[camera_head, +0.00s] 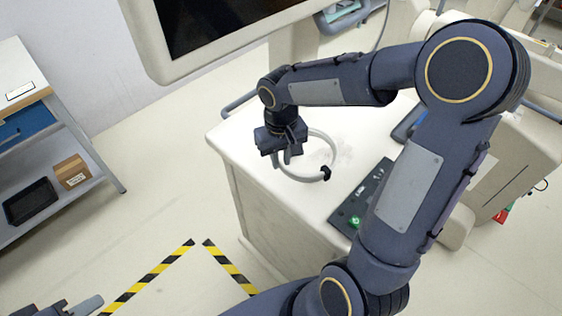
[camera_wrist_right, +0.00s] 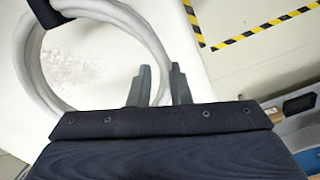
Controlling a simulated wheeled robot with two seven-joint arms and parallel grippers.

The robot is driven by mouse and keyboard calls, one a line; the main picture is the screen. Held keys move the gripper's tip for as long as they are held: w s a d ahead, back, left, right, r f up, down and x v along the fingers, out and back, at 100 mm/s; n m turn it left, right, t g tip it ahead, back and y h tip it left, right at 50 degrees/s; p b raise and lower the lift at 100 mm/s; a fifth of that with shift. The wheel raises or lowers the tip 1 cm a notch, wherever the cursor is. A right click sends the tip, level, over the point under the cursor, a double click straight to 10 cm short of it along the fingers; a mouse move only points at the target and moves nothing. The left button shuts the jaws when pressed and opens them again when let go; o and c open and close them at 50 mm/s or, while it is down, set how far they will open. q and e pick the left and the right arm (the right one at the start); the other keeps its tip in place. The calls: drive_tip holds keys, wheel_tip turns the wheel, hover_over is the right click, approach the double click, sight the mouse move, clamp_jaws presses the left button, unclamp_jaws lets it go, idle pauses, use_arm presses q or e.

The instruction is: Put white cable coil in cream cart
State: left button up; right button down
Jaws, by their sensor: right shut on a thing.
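The white cable coil (camera_head: 309,179) is a pale ring with a black clip, over the light top of the cream cart (camera_head: 262,210). I cannot tell whether it touches that top. My right gripper (camera_head: 288,158) is shut on the coil's left side and points down. In the right wrist view the coil (camera_wrist_right: 146,32) runs between the two fingers (camera_wrist_right: 158,88), with its dark clip at the top left. My left gripper (camera_head: 84,306) shows only in part at the bottom left corner, away from the cart; its opening is unclear.
A dark panel with a green light (camera_head: 354,221) lies on the cart top, partly behind my right arm. A large screen (camera_head: 205,50) stands above. A grey shelf (camera_head: 100,172) with a cardboard box (camera_head: 72,172) and a black bin (camera_head: 30,201) is at left. Yellow-black tape (camera_head: 150,276) marks open floor.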

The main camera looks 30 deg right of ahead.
drive_tip(key=shift+w+d+f, duration=0.1)
drive_tip(key=shift+w+f, duration=0.1)
drive_tip(key=shift+f, duration=0.05)
wheel_tip(320, 180, down, 4)
drive_tip(key=shift+w+r, duration=0.15)
drive_tip(key=shift+r, duration=0.1)
drive_tip(key=shift+f, duration=0.25)
drive_tip(key=c, duration=1.3)
unclamp_jaws()
drive_tip(key=shift+r, duration=0.1)
drive_tip(key=shift+c, duration=0.2)
